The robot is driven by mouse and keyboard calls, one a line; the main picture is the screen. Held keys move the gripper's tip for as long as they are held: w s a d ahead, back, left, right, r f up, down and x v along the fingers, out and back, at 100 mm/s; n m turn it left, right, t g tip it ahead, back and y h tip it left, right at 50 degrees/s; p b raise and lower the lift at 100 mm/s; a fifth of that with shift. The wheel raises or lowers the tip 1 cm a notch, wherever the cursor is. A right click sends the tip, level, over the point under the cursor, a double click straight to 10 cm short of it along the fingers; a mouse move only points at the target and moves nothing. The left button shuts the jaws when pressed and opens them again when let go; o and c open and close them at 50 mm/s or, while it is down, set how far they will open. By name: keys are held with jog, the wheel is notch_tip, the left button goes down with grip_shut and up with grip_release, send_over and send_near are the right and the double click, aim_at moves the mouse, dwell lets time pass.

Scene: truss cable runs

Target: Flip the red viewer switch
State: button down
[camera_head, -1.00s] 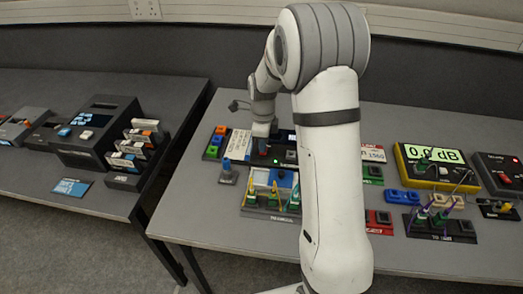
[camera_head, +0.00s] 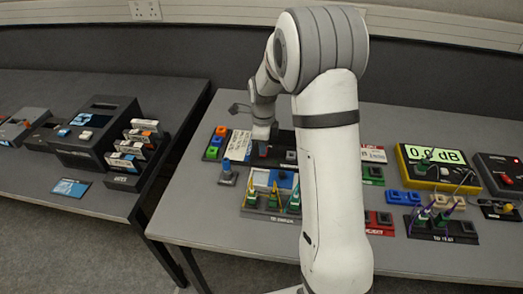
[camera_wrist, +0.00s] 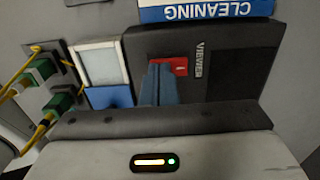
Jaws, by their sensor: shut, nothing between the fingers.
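In the head view my gripper (camera_head: 262,134) points down over the dark unit at the back of the right table; my arm hides part of that unit.
A blue CLEANING label (camera_wrist: 205,10) lies beside the viewer. A panel with green plugs and yellow cables (camera_wrist: 42,88) is close on the left in the wrist view. A yellow meter reading 0.0 dB (camera_head: 434,168) stands to the right. A second table (camera_head: 110,200) is at left.

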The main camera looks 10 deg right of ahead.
jog(key=shift+r+p, duration=2.15)
jog(key=shift+r, duration=1.3)
